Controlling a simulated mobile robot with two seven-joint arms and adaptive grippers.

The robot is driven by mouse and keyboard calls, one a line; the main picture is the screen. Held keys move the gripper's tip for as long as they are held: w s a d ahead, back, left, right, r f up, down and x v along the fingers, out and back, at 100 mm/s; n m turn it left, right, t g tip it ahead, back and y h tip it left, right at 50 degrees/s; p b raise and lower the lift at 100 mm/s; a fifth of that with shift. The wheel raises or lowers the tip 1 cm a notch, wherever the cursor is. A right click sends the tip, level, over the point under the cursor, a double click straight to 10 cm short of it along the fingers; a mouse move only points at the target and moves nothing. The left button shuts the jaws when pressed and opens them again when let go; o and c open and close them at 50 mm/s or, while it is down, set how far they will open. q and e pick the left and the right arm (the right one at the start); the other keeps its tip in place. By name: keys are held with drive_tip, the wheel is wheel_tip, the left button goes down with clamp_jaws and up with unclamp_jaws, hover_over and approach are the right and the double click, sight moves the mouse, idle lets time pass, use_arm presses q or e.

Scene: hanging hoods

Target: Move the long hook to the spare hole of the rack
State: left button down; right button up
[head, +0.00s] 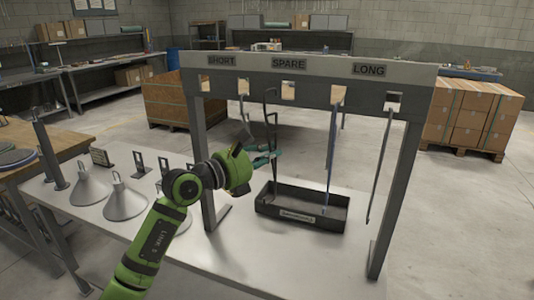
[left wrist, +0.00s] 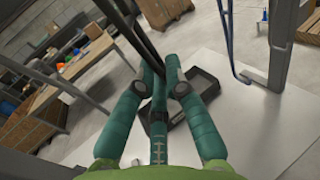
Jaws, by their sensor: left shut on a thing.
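The grey rack (head: 310,78) has SHORT, SPARE and LONG labels over a row of square holes. The spare hole (head: 288,90) looks empty. My left gripper (head: 272,157) is shut on a dark hook (head: 270,104), left of the spare hole. The hook's bent top is near hole height, and its shaft also shows between the fingers in the left wrist view (left wrist: 143,40). A blue long hook (head: 331,150) and a grey long hook (head: 380,165) hang in the two holes by the LONG label. Another dark hook (head: 243,112) hangs at a hole by SHORT. My right gripper is out of view.
A black tray (head: 300,222) stands on the white table (head: 240,262) under the rack. Several grey hoods (head: 122,202) stand at the left. Rack posts (head: 395,185) flank the space. The table's front area is clear.

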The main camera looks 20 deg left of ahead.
use_arm(q)
drive_tip(key=shift+w, duration=0.15)
drive_tip(key=shift+x, duration=1.05)
drive_tip(key=shift+d, duration=0.1)
drive_tip(key=shift+x, duration=1.45)
drive_tip(key=shift+f+b, duration=0.9)
drive_tip(key=shift+f, duration=0.45)
drive_tip(key=c, duration=1.2)
unclamp_jaws()
drive_tip(key=shift+c, duration=0.2)
